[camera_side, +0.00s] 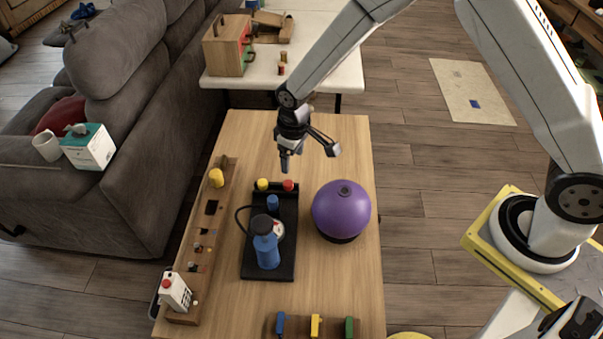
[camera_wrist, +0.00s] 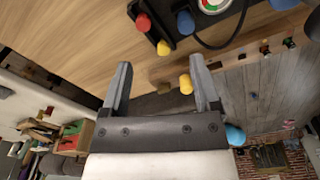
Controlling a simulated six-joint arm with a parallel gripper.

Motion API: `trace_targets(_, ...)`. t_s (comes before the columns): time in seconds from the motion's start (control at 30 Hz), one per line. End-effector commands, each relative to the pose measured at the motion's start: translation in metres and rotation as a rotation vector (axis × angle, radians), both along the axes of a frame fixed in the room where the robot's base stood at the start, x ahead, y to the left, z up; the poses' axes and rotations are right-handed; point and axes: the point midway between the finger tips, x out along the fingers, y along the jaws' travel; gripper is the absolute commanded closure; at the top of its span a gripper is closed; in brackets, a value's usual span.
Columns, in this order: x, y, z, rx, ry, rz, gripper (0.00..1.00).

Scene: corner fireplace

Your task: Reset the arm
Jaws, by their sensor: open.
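My gripper (camera_side: 310,158) is above the far part of the wooden table (camera_side: 253,140). Its two fingers are spread, with nothing between them. In the wrist view my gripper (camera_wrist: 160,90) also shows open and empty. The fingers are apart from the objects on the table. My arm reaches in from the upper right in the side view.
A black tray (camera_side: 282,260) holds a blue bottle (camera_side: 266,247), with red and yellow knobs at its far end. A purple ball (camera_side: 341,210) stands to its right. A wooden rail (camera_side: 187,245) lies left. Bare tabletop surrounds the far end.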

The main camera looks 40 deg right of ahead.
Motion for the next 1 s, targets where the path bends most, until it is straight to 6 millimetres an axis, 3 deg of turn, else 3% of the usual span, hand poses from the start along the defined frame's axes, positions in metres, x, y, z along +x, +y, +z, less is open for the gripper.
trace_targets(0.2, -0.027, -0.034, 0.041, 0.011, -0.039, -0.086, 0.2)
trace_targets(0.5, -0.076, -0.074, 0.082, 0.024, -0.091, -0.201, 0.2)
trace_targets(0.8, -0.135, -0.105, 0.106, 0.035, -0.14, -0.312, 0.2)
trace_targets(1.0, -0.163, -0.116, 0.112, 0.038, -0.163, -0.36, 0.2)
